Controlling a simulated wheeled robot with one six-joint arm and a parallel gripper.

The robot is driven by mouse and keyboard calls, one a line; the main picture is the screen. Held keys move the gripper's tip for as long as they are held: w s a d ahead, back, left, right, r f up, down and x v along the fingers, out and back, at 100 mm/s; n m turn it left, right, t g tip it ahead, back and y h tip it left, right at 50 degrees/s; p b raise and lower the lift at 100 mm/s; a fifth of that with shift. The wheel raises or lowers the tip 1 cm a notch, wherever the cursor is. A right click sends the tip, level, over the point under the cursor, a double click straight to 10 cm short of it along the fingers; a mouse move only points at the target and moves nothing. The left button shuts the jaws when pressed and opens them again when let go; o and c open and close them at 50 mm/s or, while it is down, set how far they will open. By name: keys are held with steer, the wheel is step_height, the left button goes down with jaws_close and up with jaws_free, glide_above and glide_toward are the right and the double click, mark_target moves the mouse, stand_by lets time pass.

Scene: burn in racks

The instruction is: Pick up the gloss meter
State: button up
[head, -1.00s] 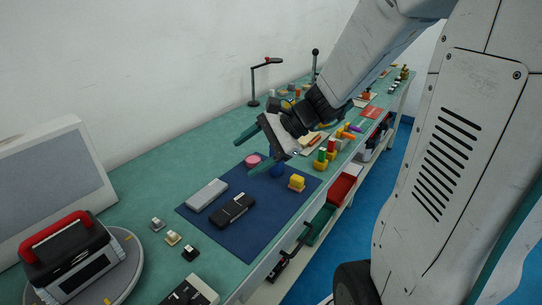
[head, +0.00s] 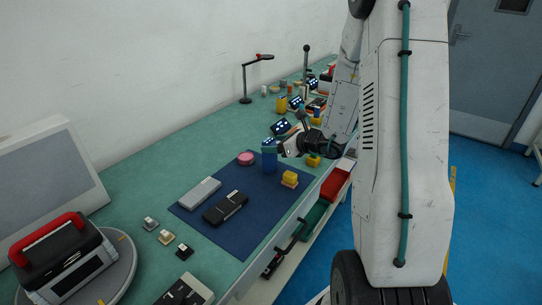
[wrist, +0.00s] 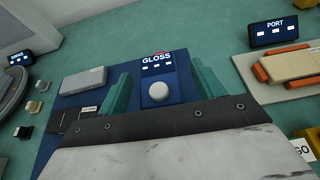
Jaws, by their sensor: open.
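The gloss meter (wrist: 158,93), a blue body with a round white knob, stands on the dark blue mat (wrist: 70,99). A small dark sign reading GLOSS (wrist: 157,62) is behind it in the wrist view. In the head view the blue body (head: 269,163) is near the mat's far end, partly covered by a teal finger. My gripper (wrist: 160,73) is open, with one teal finger to each side of the meter in the wrist view. In the head view my gripper (head: 273,147) is at the meter's top. Contact cannot be told.
A pink disc (head: 246,159) lies near the meter. A PORT sign (wrist: 280,32) stands by a beige tray to the right. Small keys stand left of the mat.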

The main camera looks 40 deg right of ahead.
steer(key=shift+x, duration=1.15)
steer(key=c, duration=1.2)
steer(key=shift+r, duration=0.15)
